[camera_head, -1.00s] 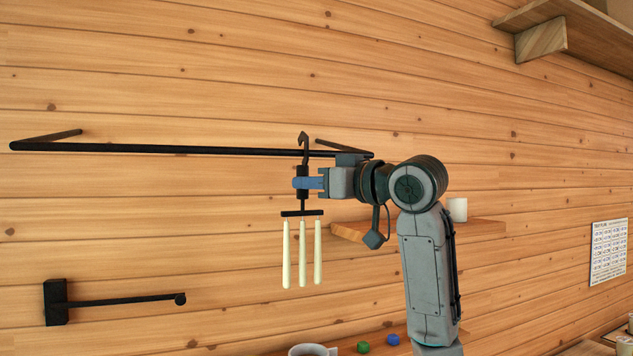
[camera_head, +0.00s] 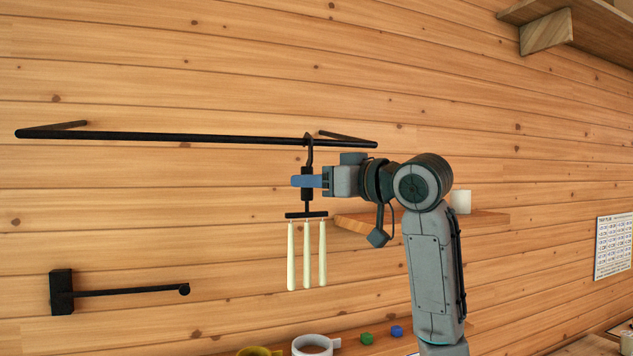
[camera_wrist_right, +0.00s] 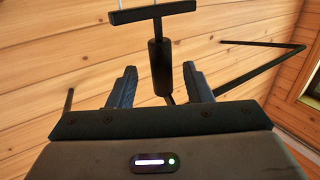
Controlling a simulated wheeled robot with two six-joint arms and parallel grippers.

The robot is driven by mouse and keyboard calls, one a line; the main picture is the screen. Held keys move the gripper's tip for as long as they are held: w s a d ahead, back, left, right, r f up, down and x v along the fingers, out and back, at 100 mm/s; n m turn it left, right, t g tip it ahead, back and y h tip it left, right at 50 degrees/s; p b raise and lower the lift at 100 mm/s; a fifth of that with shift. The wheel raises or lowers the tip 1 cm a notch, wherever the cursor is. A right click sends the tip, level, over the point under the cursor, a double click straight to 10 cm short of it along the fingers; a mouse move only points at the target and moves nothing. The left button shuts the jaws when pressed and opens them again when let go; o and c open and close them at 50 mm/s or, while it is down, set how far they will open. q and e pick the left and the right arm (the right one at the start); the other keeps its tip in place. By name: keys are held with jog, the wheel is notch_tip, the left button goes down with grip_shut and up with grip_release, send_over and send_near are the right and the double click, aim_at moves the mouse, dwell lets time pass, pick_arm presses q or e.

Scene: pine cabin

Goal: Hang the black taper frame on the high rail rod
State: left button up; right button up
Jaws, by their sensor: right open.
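The black taper frame (camera_head: 306,214) is upright, with three cream tapers hanging below its crossbar. Its hook top meets the high rail rod (camera_head: 200,138) near the rod's right end in the head view and looks hooked over it. My right gripper (camera_head: 306,181) is at the frame's thick black grip, below the rod. In the right wrist view my right gripper (camera_wrist_right: 160,72) is open, one finger on each side of the grip (camera_wrist_right: 160,66), with gaps showing. The tapers are mostly out of that view. My left gripper is not in view.
A lower black wall arm (camera_head: 130,291) sticks out at the lower left. A small shelf (camera_head: 480,219) with a white cup (camera_head: 461,202) is behind my right arm. A white mug (camera_head: 316,345) and coloured blocks are at the bottom.

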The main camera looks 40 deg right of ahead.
jog(key=b+v, duration=0.5)
jog(key=v, duration=0.5)
jog(key=shift+s, duration=0.4)
